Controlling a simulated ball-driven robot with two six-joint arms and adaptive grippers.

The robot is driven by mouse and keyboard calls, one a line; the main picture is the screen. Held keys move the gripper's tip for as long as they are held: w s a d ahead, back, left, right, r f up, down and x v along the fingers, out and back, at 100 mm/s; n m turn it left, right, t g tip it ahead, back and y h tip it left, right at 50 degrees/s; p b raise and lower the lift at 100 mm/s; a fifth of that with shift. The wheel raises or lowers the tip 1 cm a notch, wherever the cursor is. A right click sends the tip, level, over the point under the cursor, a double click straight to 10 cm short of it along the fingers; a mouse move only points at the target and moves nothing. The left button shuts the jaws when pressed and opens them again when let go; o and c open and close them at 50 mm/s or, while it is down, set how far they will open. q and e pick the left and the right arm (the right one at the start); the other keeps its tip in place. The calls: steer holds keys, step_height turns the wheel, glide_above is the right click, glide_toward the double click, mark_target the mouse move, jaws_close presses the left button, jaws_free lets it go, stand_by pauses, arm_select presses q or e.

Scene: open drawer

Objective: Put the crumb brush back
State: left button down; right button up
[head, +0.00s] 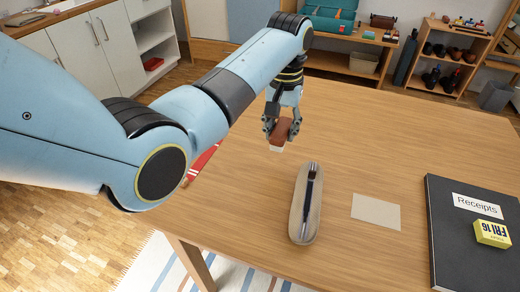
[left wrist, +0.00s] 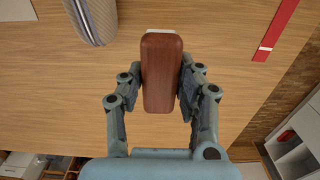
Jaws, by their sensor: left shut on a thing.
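The crumb brush (head: 281,131) has a reddish-brown wooden back and a pale edge of bristles at its lower end. My left gripper (head: 280,129) is shut on it and holds it over the wooden table, behind the oval beige tray. In the left wrist view the brush (left wrist: 162,75) lies between the two fingers of the left gripper (left wrist: 164,92), its wooden back facing the camera. I cannot tell exactly how high it is above the table. My right gripper is in neither view.
A red striped thing (head: 203,161) is partly hidden by my arm. The table's back right is clear.

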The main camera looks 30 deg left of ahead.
arm_select(q)
glide_toward(254, 162)
steer(key=shift+w+d+f, duration=0.35)
steer(key=shift+w+d, duration=0.2)
steer(key=shift+d, duration=0.1)
steer(key=shift+s+a+f, duration=0.5)
steer(key=shift+a+f, duration=0.25)
step_height(254, 162, down, 4)
steer(key=shift+r+b, duration=0.2)
steer(key=shift+b, duration=0.1)
steer(key=shift+f, duration=0.2)
steer(key=shift+s, duration=0.1)
steer(key=c, duration=1.4)
jaws_free()
steer(key=shift+f, duration=0.1)
steer(key=o, duration=0.5)
steer(key=shift+r, duration=0.25)
steer(key=shift+r+p, duration=0.95)
steer(key=shift+r, duration=5)
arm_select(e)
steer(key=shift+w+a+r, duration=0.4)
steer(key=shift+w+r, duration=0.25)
